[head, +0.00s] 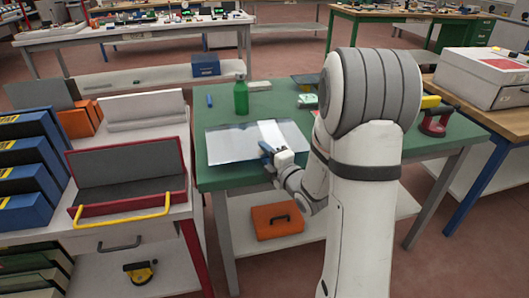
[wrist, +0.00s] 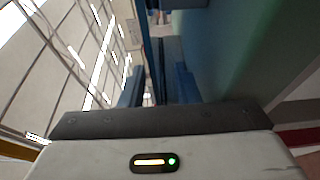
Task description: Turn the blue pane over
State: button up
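The pane (head: 235,146), a pale blue-grey glass sheet with a bright white band across it, lies about flat on the green-topped table (head: 222,183) in the head view. My gripper (head: 267,149) is at the pane's near edge, with its blue fingers overlapping that edge. In the wrist view my gripper (wrist: 158,88) has two dark blue fingers standing apart. A thin bluish strip runs up between them; I cannot tell for sure that it is the pane. Whether the fingers touch the pane is hidden.
A green bottle (head: 241,97) and a small blue item (head: 210,100) stand behind the pane. A red suction lifter (head: 434,122) is at the table's right. A red-edged tray with a yellow handle (head: 128,178) stands on the left bench. An orange case (head: 277,221) sits on the lower shelf.

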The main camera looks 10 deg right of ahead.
jog(key=b+v, duration=0.6)
jog(key=v, duration=0.1)
jog(key=shift+s, duration=0.15)
jog(key=shift+r, duration=0.1)
dwell(0.6)
jog(key=s+d+r+m+g+h+p, duration=0.35)
jog(key=r+m+g+h+p, duration=0.3)
jog(key=r+m+p, duration=0.4)
jog(key=s+a+r+m+g+p, duration=0.3)
jog(key=s+r+m+g+p, duration=0.1)
jog(key=s, duration=0.5)
jog(key=s+a+r+m+g+p, duration=0.3)
jog(key=s+a+m+g+p, duration=0.1)
jog(key=s+m+p, duration=0.3)
jog(key=shift+s+a+r+y, duration=0.35)
jog(key=shift+s+r, duration=0.05)
jog(key=shift+s, duration=0.65)
